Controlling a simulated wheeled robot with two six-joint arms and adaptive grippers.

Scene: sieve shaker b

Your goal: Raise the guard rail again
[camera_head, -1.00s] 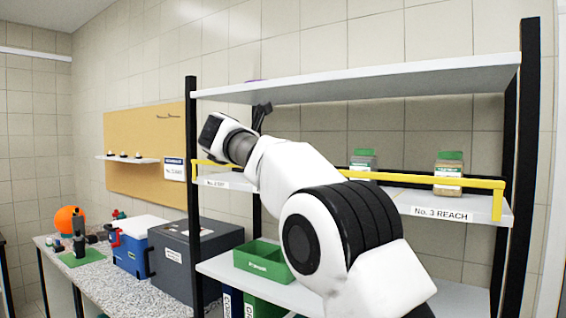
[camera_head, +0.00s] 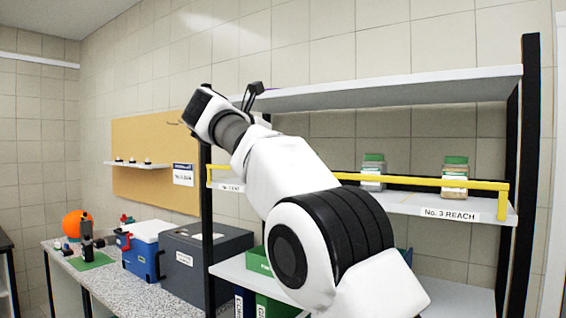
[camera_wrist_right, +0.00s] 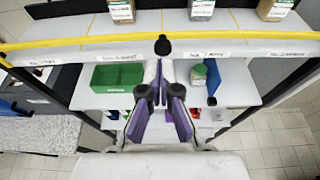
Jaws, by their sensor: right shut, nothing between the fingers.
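The yellow guard rail (camera_head: 430,182) runs along the front of the middle shelf (camera_head: 400,203). Its right end post stands upright, holding the bar above the shelf edge; my arm hides its middle part. The rail also crosses the top of the right wrist view (camera_wrist_right: 80,41). My right gripper (camera_head: 252,94) is up by the left end of the top shelf in the head view. In the right wrist view its purple-padded fingers (camera_wrist_right: 160,68) are together and empty, below the rail in the picture. A black round knob shows just beyond them; I cannot tell what it belongs to. My left gripper is out of view.
Several jars, one (camera_head: 455,178) at the right, stand behind the rail. The top shelf (camera_head: 400,88) overhangs them. A green bin (camera_wrist_right: 117,77) and a green-capped bottle (camera_wrist_right: 198,78) are on the lower shelf. A grey box (camera_head: 205,262) and a blue cooler (camera_head: 145,250) stand on the left bench.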

